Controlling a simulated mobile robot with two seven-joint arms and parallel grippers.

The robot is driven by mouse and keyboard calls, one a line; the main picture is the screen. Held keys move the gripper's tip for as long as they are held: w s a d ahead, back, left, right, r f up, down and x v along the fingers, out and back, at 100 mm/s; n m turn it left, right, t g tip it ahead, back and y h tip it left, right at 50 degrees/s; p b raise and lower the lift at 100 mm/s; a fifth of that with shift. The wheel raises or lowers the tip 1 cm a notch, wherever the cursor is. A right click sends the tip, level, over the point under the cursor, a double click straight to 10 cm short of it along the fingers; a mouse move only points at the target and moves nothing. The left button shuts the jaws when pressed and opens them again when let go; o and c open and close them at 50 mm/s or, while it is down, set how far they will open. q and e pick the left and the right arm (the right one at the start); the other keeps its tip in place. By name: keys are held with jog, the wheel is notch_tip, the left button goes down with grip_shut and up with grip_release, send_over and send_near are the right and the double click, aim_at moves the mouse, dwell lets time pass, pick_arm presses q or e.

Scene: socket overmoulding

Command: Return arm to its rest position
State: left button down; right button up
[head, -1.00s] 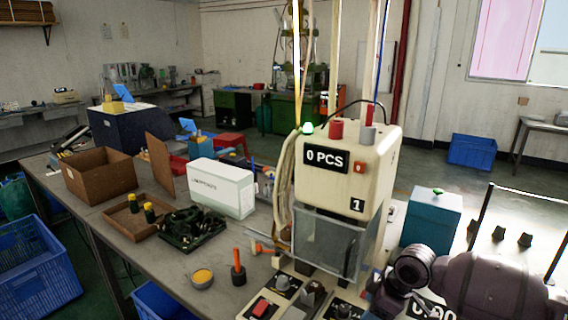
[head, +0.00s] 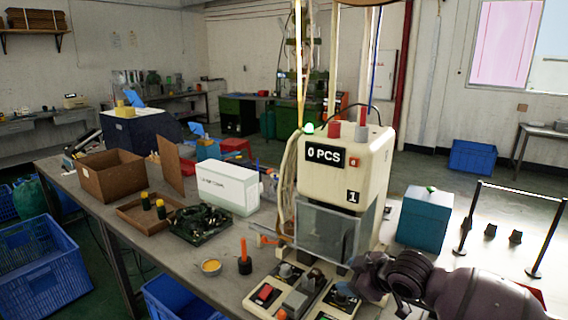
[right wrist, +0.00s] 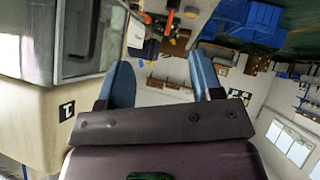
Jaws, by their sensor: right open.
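My right arm (head: 470,290), dark purple, comes in from the lower right in the head view. Its hand is low beside the front right of the cream machine (head: 372,165), and its fingertips are hard to make out there. In the right wrist view my right gripper (right wrist: 165,80) has two blue fingers spread wide, with nothing between them. The machine, with its "1" label, fills the left of that view, close to the fingers and apart from them as far as I can tell. My left gripper is not in view.
A control panel (head: 300,293) sits before the machine. A teal box (head: 425,218) stands to its right, with barrier posts beyond.

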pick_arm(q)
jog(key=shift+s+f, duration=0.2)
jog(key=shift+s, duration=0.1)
pick_arm(e)
jog(key=s+d+f+m+t+h, duration=0.1)
jog(key=s+d+f+m+h, duration=0.1)
jog(key=s+d+f+m, duration=0.2)
jog(key=s+d+f+m+t+h, duration=0.1)
jog(key=s+d+f+m+h, duration=0.1)
jog(key=s+f, duration=0.8)
jog(key=s+d+f+m+t+h, duration=0.1)
jog(key=s+d+f+m, duration=0.4)
jog(key=s, duration=1.2)
jog(key=shift+d+f+m+h, duration=0.3)
jog(key=shift+d+f+h, duration=0.2)
jog(key=shift+f+h, duration=0.35)
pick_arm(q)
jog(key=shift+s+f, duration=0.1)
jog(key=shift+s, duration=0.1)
pick_arm(e)
jog(key=shift+f, duration=0.1)
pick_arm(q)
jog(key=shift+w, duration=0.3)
